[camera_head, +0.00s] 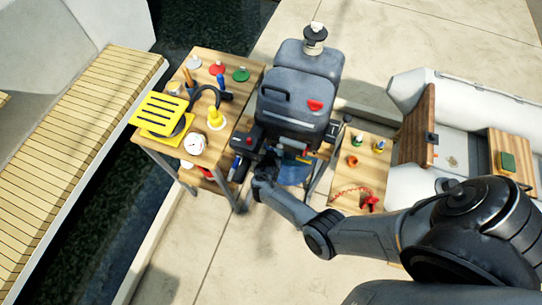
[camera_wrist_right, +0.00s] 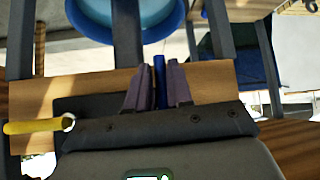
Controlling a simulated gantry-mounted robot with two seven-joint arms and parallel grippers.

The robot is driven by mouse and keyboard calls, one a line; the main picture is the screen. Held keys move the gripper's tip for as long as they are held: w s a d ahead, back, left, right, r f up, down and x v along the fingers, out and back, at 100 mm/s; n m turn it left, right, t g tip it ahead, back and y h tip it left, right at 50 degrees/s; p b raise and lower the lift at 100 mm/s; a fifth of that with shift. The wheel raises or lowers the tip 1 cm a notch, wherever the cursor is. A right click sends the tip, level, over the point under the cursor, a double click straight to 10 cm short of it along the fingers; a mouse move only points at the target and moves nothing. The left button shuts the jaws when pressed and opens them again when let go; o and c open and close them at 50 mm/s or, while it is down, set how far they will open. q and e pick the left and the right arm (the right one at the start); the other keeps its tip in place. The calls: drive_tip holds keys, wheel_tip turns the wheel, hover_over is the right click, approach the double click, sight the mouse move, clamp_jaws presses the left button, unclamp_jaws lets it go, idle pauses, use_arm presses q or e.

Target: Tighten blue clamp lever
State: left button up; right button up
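In the right wrist view, the blue clamp lever (camera_wrist_right: 160,80) is a narrow upright bar in front of a wooden board. My right gripper (camera_wrist_right: 159,88) has its two dark fingers close against the lever's left and right sides, with no clear gap. In the head view, my right arm reaches in from the lower right, and its wrist (camera_head: 264,178) is just below the grey outboard motor (camera_head: 296,90). The fingertips and the held lever are hard to make out there. My left gripper is not in view.
A wooden table (camera_head: 225,120) at left bears a yellow slotted tool (camera_head: 158,113), a round gauge (camera_head: 195,143) and colored discs. A small wooden table (camera_head: 345,175) stands right of the motor. A blue bucket (camera_wrist_right: 125,15) and a yellow-handled item (camera_wrist_right: 35,126) show near the right gripper.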

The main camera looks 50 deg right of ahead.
drive_tip(key=o, duration=0.3)
drive_tip(key=shift+d, duration=0.15)
drive_tip(key=shift+w, duration=0.1)
